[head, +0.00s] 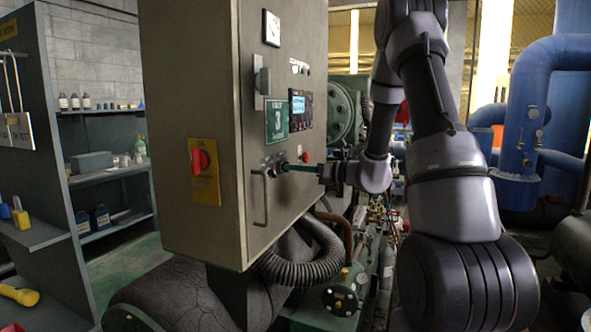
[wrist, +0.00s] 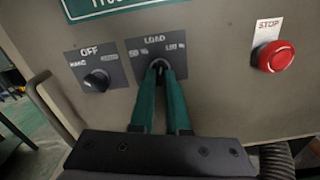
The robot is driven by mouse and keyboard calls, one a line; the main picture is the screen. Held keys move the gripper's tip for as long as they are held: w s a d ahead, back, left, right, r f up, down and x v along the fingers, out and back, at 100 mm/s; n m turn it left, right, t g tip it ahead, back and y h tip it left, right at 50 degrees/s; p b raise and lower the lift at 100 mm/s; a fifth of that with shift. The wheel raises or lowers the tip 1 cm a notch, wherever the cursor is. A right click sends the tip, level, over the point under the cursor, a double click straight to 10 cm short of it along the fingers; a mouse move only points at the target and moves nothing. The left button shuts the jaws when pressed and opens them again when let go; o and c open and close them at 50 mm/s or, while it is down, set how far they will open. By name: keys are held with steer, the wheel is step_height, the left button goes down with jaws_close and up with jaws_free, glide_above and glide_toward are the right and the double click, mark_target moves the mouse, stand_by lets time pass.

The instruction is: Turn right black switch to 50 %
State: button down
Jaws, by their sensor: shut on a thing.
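The control cabinet front (head: 290,200) carries two black switches. In the wrist view the left one (wrist: 97,81) sits on a plate marked OFF. The right one sits on the LOAD plate (wrist: 133,60), with 50 % on the left and what looks like 100 % on the right. My gripper (wrist: 159,72) has its two green fingers at the LOAD switch, shut on its knob. The fingers mostly hide the knob, so its pointing direction cannot be told. In the head view my gripper (head: 283,167) reaches the cabinet front from the right.
A red STOP button (wrist: 276,56) stands right of the LOAD plate. A door handle (head: 261,198) is at the lower left of the switches. A red rotary switch (head: 200,161) is on the cabinet's side. A ribbed hose (head: 310,265) runs below.

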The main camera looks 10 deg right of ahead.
steer(key=n, duration=0.2)
steer(key=shift+n, duration=0.4)
steer(key=n, duration=0.4)
steer(key=shift+n, duration=0.3)
steer(key=n, duration=0.2)
steer(key=shift+n, duration=0.3)
steer(key=c, duration=1.3)
jaws_free()
steer(key=shift+n, duration=0.4)
steer(key=o, duration=0.3)
steer(key=shift+d, duration=0.15)
